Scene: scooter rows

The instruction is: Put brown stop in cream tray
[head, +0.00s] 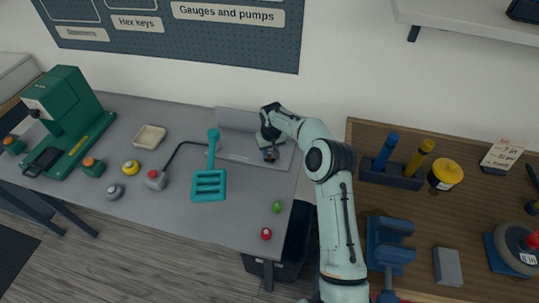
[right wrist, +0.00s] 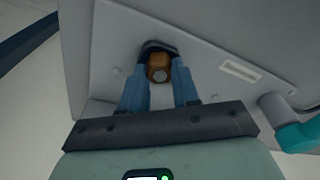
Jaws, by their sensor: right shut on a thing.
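My right gripper (head: 270,154) is at the back right of the grey bench, over a light grey plate. In the right wrist view its two blue fingers (right wrist: 159,82) are shut on the brown stop (right wrist: 158,68), a small brown piece with a grey round end. The stop shows only as a small spot in the head view (head: 270,157). The cream tray (head: 149,137) is a small shallow square dish at the back left of the bench; it looks empty. It is well to the left of my right gripper. My left gripper is not in view.
A teal slotted tool (head: 209,182) and a dark bent rod with a red-topped base (head: 157,180) lie between the gripper and the tray. Yellow (head: 131,167), grey (head: 114,192), green (head: 277,207) and red (head: 266,234) small pieces stand about. A green machine (head: 68,110) is left.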

